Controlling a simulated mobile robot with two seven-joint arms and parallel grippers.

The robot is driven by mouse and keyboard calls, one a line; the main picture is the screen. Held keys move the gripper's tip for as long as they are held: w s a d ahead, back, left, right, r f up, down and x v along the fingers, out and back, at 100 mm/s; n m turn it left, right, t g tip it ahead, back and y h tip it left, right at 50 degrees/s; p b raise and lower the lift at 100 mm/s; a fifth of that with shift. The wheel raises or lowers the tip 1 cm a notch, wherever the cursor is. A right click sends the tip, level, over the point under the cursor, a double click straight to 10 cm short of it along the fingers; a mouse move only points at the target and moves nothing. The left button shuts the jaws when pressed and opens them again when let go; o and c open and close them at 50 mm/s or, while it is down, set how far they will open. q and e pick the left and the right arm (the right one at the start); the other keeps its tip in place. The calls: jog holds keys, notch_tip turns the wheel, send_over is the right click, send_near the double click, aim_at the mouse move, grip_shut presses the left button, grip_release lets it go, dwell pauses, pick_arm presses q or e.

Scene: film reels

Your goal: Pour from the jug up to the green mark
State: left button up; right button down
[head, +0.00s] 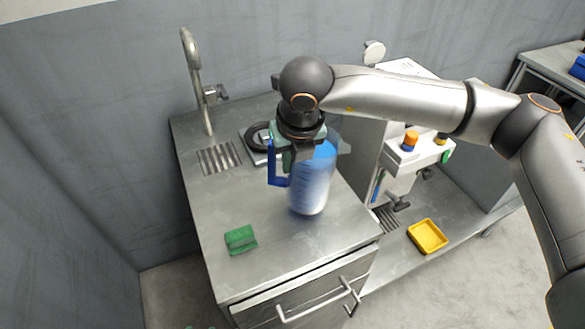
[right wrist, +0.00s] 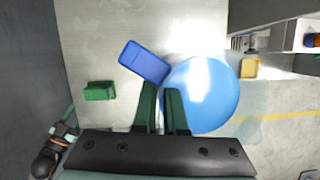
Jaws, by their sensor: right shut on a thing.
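A blue jug (head: 312,180) with a dark blue handle (head: 277,168) is upright at the middle of the steel counter. My right gripper (head: 298,150) comes down over it from above and is shut on it. In the right wrist view, the green fingers (right wrist: 163,108) are between the handle (right wrist: 145,62) and the round blue jug (right wrist: 200,95). I cannot tell whether the jug's base touches the counter. No green mark can be made out. A small part of my left gripper (right wrist: 66,128) shows at the lower left of the wrist view; its jaws are unclear.
A green sponge (head: 240,239) lies on the counter (head: 275,255) near its front left. A tap (head: 195,80), a drain grille (head: 218,159) and a dark round plate (head: 259,136) are behind. A white machine (head: 418,152) and a yellow tray (head: 427,236) are at the right.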

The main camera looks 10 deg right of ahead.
jog(key=shift+f, duration=0.95)
jog(key=c, duration=1.3)
grip_release()
jog(key=shift+s+d+f, duration=0.1)
jog(key=shift+c, duration=0.2)
jog(key=o, duration=0.4)
jog(key=shift+c, duration=0.2)
pick_arm(q)
jog(key=shift+d+f, duration=0.1)
jog(key=shift+d, duration=0.2)
